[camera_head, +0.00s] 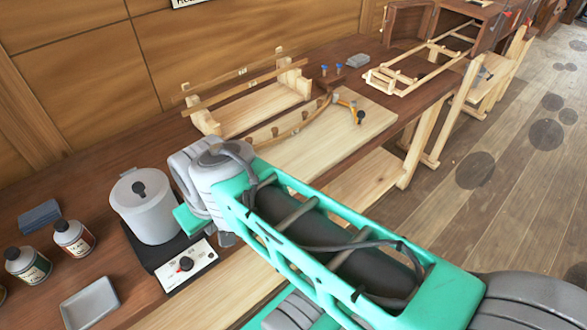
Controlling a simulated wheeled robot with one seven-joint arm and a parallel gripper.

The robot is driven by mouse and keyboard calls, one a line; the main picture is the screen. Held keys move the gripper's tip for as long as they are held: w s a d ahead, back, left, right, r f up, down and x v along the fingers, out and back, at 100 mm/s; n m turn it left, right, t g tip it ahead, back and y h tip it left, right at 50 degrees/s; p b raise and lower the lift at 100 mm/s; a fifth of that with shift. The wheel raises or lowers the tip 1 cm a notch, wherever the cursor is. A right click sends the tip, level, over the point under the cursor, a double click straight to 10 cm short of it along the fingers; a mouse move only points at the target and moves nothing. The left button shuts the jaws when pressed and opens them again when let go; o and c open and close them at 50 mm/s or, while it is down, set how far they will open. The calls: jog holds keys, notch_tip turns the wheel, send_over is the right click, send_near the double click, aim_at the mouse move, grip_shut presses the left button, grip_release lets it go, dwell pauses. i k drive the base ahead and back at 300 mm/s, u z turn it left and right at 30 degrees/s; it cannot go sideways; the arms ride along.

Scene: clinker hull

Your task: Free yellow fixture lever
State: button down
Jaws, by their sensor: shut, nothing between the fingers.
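The yellow fixture lever (347,104) is on a pale wooden board (372,128) on the bench. Dark knobs show at its near end. It sits at the right end of a curved wooden strip (301,125), seeming to touch or nearly touch it; I cannot tell whether it clamps the strip. My teal and grey arm crosses the lower middle of the picture, its elbow left of the board. My gripper is not visible; the arm hides whatever is below and behind it.
A grey lidded pot (144,207) stands on a dark base with a white dial panel (186,266). Bottles (73,238) and a grey tray (90,304) are at lower left. Wooden frames (250,98) stand behind the board.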

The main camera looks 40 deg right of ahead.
aim_at(358, 116)
jog(key=z, duration=0.45)
jog(key=k, duration=0.45)
jog(key=z, duration=0.1)
jog(key=i, duration=0.5)
jog(key=z, duration=1.75)
jog(key=k, duration=0.65)
jog(key=z, duration=0.65)
jog(key=i, duration=0.65)
jog(key=u, duration=0.75)
jog(key=i, duration=0.65)
jog(key=u, duration=0.8)
